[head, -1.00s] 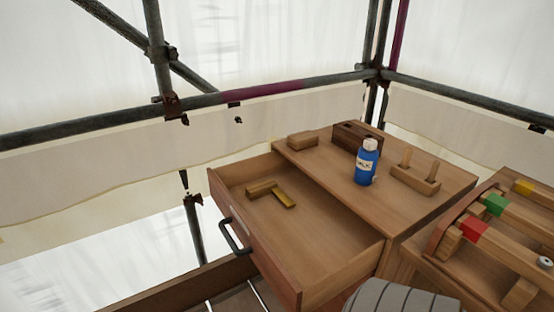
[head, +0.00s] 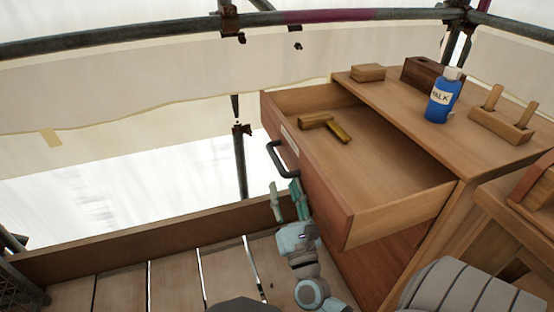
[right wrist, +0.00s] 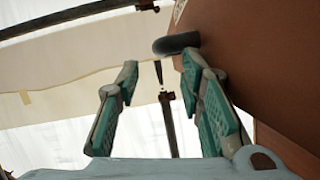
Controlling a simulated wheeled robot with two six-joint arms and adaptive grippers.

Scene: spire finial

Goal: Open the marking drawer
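The wooden drawer (head: 325,195) stands pulled well out of its cabinet (head: 400,100). Its black bar handle (head: 281,160) is on the front panel, near the upper left. A wooden block and a yellow-edged piece (head: 320,123) lie inside. My right gripper (head: 285,189) is open and empty just below the handle, in front of the panel. In the right wrist view, the handle (right wrist: 174,44) shows beyond the spread fingertips (right wrist: 160,68), close to the right finger; I cannot tell whether they touch. The left gripper is out of view.
On the cabinet top stand a blue chalk bottle (head: 442,98), a dark wooden box (head: 432,75), a small block (head: 368,73) and a pegged wooden holder (head: 502,119). A low board (head: 150,238) edges the plank floor. Scaffold tubes (head: 150,30) cross behind.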

